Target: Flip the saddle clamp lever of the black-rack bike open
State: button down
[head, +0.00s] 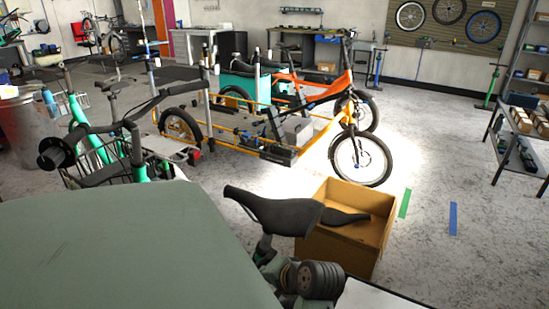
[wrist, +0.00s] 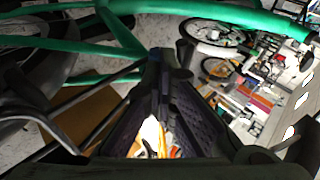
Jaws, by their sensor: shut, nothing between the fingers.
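My gripper (wrist: 160,56) is shut and empty in the wrist view, its dark fingers meeting at the tips beside green bike frame tubes (wrist: 115,28). A small dark part (wrist: 183,76) lies just right of the fingertips; I cannot tell whether it is the clamp lever or whether it is touched. Black tubes (wrist: 95,128) of what may be a rack show at the left. In the head view a black saddle (head: 272,212) stands on a grey post in the foreground. Its clamp and lever are not discernible there, and my fingers do not show.
An open cardboard box (head: 345,232) stands on the floor behind the saddle. A green bike (head: 90,145) is at the left and an orange cargo bike (head: 345,85) stands farther back. A shelf (head: 520,140) is at the right. The floor at right centre is clear.

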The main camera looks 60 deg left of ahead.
jog(key=shift+w+a+p, duration=0.45)
jog(key=shift+a+p, duration=0.05)
jog(key=shift+a, duration=0.3)
